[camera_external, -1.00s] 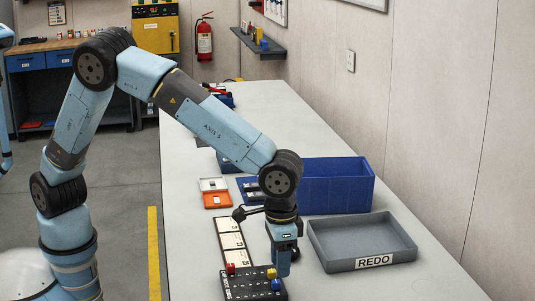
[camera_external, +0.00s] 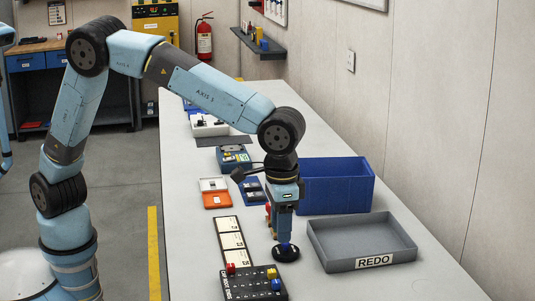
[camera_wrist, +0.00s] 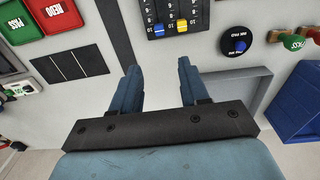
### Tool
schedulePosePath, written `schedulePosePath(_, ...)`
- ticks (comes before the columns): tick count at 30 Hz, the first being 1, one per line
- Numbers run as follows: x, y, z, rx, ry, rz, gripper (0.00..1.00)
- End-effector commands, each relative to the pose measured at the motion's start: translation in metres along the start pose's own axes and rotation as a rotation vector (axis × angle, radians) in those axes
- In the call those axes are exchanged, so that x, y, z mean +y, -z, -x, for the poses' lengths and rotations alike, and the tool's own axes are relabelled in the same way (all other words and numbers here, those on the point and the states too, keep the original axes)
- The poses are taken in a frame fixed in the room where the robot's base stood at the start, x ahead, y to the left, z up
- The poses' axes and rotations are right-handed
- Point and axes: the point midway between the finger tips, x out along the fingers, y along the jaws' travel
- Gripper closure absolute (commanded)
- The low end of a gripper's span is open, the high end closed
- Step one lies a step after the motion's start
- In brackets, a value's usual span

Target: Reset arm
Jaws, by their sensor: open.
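My gripper (camera_external: 285,235) hangs fingers-down above the table, just behind a round black dial (camera_external: 286,254) with a blue knob. In the wrist view my gripper (camera_wrist: 158,68) is open, its two blue fingers apart with nothing between them. The dial (camera_wrist: 236,42) shows there to the right of the fingers, apart from them. A black panel (camera_external: 240,293) with red, yellow and blue controls lies at the table's near end. The same panel (camera_wrist: 160,5) is at the top of the wrist view.
A grey REDO tray (camera_external: 325,258) stands right of my gripper, and a blue bin (camera_external: 345,185) behind it. A strip of white cards (camera_external: 231,241) lies to the left. Red and green stamps (camera_wrist: 295,42) stand close by, partly hidden in the external view. The table's near right is clear.

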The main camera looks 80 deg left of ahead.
Motion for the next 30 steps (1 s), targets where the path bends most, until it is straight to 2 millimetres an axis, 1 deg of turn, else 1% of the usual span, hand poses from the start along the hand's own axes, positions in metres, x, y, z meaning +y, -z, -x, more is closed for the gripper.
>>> schedulePosePath(7,-0.001,0.0,0.0,0.0,-0.001,0.001,0.55)
schedulePosePath(9,-0.006,0.0,0.004,0.002,-0.005,0.003,0.55)
schedulePosePath(11,-0.016,0.0,0.011,0.005,-0.013,0.007,0.55)
schedulePosePath(14,-0.042,-0.003,0.028,0.016,-0.035,0.015,0.55)
schedulePosePath(17,-0.076,-0.01,0.049,0.031,-0.061,0.019,0.55)
schedulePosePath(18,-0.09,-0.013,0.057,0.038,-0.071,0.022,0.55)
schedulePosePath(20,-0.11,-0.019,0.069,0.051,-0.084,0.023,0.55)
schedulePosePath(24,-0.155,-0.038,0.092,0.082,-0.113,0.027,0.55)
schedulePosePath(26,-0.173,-0.048,0.101,0.097,-0.123,0.026,0.55)
schedulePosePath(30,-0.213,-0.072,0.119,0.137,-0.141,0.026,0.55)
